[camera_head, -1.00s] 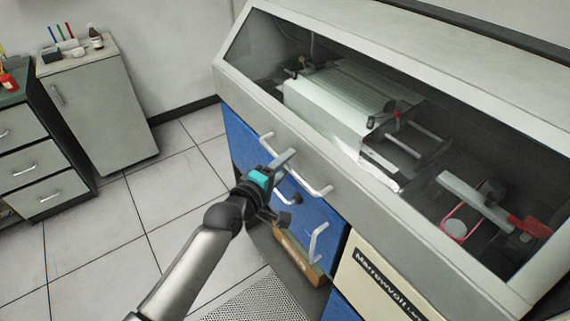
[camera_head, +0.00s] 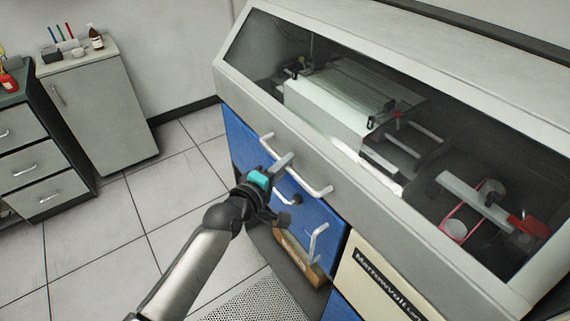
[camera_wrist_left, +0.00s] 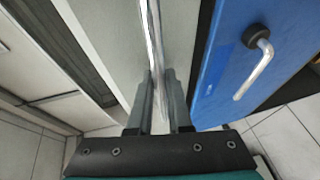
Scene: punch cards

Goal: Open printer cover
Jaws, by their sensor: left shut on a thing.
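The printer cover (camera_head: 268,105) is a grey frame with a large clear window on the front of the machine. It looks lowered, with the mechanism visible behind the window. A long silver handle (camera_head: 318,191) runs along its lower front. My left gripper (camera_head: 284,162) is at the middle of this handle and shut on it. In the left wrist view, the bar of the handle (camera_wrist_left: 153,35) runs between the two fingers (camera_wrist_left: 160,95). The fingers hide part of the handle in the head view. My right gripper is not in view.
Below the cover is a blue panel (camera_head: 240,140) with a black-and-silver crank handle and another silver handle (camera_head: 317,243). A cream panel (camera_head: 375,280) stands to the right. A grey cabinet (camera_head: 105,110) and drawers (camera_head: 40,160) stand at left. The tiled floor between is clear.

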